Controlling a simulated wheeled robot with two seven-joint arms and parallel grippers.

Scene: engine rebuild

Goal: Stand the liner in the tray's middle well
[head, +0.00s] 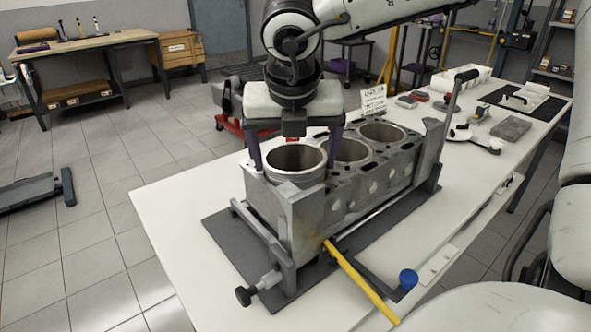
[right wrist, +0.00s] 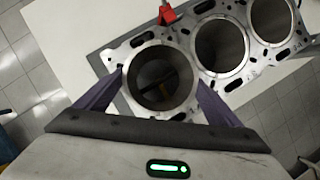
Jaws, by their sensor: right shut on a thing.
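The liner (head: 298,157) is a grey metal cylinder at the near end of the engine block (head: 345,190). Its rim stands a little above the block's top, and its lower part is hidden in the bore. My right gripper (head: 296,150) points down over it, its two purple fingers on opposite sides of the rim, shut on it. The right wrist view shows the liner (right wrist: 160,72) as a round opening between the fingers. A white holder (head: 462,79) at the table's back may be the tray; its wells are not clear. My left gripper is not in view.
The block's other bores (head: 383,132) lie in line behind the liner. A yellow bar (head: 360,282) and a blue cap (head: 408,279) are near the table's front edge. A small sign (head: 374,99) stands behind the block. Small parts and tools lie at the back right.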

